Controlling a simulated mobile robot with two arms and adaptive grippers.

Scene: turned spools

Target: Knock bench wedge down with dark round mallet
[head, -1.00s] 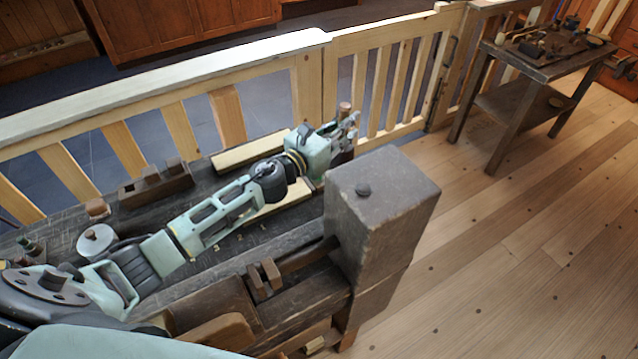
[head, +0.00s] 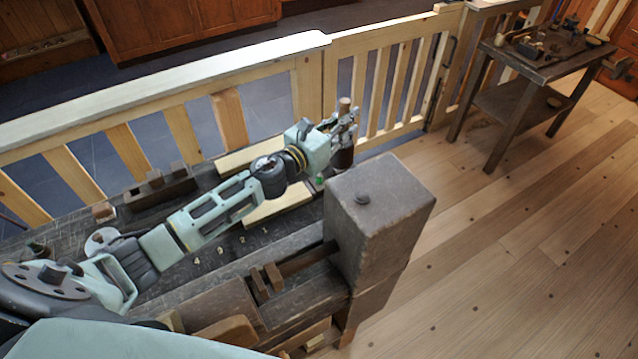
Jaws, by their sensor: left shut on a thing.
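My left gripper (head: 345,124) is shut on the dark round mallet (head: 343,159). The mallet is upright, its pale handle end above the fingers and its dark head below them. It is just beyond the big dark block at the bench's end (head: 385,235); the block's edge may hide part of the head. Two small upright wooden pieces (head: 266,281) stand in the bench's front part, nearer me and left of the mallet. I cannot tell whether one of them is the bench wedge. My right gripper is not in view.
A wooden plane (head: 160,186) and pale boards (head: 278,205) lie on the bench. A small green thing (head: 319,180) is near the mallet. A railing (head: 160,90) runs behind; a tool table (head: 530,70) stands far right.

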